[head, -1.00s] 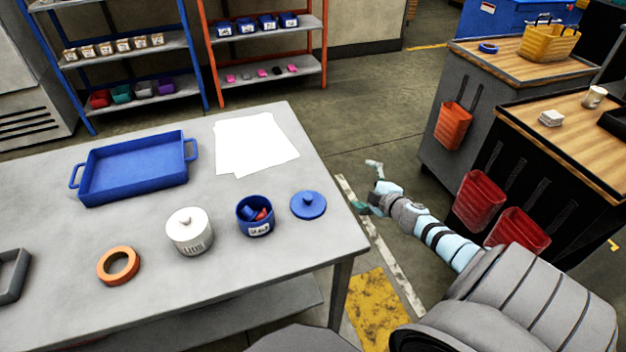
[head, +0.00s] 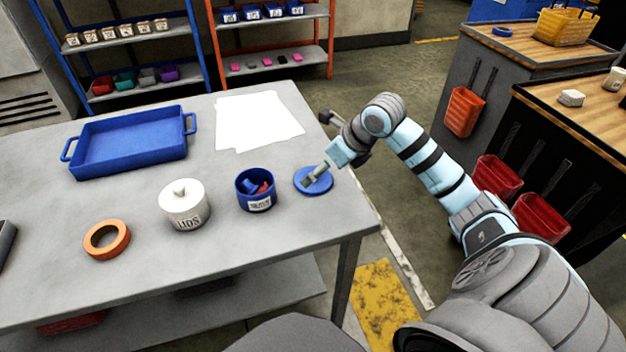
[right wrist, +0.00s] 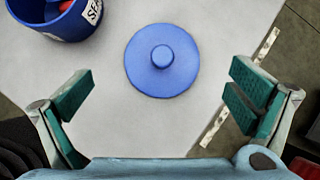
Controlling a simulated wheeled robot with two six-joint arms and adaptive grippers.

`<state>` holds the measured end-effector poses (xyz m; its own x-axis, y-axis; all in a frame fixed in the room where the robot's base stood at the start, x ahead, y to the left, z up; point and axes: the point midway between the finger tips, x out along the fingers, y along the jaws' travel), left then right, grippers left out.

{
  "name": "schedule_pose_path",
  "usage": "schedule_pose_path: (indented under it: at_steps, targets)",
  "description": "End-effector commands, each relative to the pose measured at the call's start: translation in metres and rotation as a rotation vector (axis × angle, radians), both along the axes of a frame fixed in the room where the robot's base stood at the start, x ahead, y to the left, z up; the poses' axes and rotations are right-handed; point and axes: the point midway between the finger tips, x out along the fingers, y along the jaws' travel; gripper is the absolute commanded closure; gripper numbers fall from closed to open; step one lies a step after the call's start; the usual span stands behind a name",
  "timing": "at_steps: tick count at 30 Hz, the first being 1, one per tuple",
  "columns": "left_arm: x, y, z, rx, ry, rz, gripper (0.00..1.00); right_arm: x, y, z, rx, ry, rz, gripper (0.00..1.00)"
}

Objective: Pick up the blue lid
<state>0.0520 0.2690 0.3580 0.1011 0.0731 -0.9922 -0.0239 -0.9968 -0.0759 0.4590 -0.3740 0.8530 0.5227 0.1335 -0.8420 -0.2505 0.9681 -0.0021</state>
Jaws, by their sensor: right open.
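The round blue lid (head: 318,184) with a small knob lies flat on the grey table, near its right edge. In the right wrist view the lid (right wrist: 162,61) lies beyond the fingertips and between their lines, untouched. My right gripper (right wrist: 163,92) is open and empty, its green-padded fingers wide apart. In the head view my right gripper (head: 312,178) is over the lid and hides part of it. The open blue pot (head: 256,190) with red and blue pieces inside stands just left of the lid. My left gripper is not in view.
A white lidded pot (head: 184,206), an orange tape ring (head: 107,240), a blue tray (head: 130,147) and white paper (head: 258,122) are on the table (head: 225,250). The blue pot stands close to the lid. The table's right edge is close by.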

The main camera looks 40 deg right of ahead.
Motion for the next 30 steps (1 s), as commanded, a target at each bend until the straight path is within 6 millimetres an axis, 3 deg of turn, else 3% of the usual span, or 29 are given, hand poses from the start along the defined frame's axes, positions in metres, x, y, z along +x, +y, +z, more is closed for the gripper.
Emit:
schedule_pose_path:
  at_steps: [6,13,21,30]
  targets:
    - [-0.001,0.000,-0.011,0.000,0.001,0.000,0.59,0.021,0.004,-0.036,0.004,0.000,-0.001,0.00]
    - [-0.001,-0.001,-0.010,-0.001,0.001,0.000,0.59,0.023,0.004,-0.039,0.001,0.000,0.001,0.00]
    - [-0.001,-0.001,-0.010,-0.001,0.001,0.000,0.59,0.023,0.004,-0.038,0.001,0.000,0.001,0.42]
    - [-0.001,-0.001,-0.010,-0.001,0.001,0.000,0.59,0.023,0.004,-0.037,0.001,0.000,0.001,0.46]
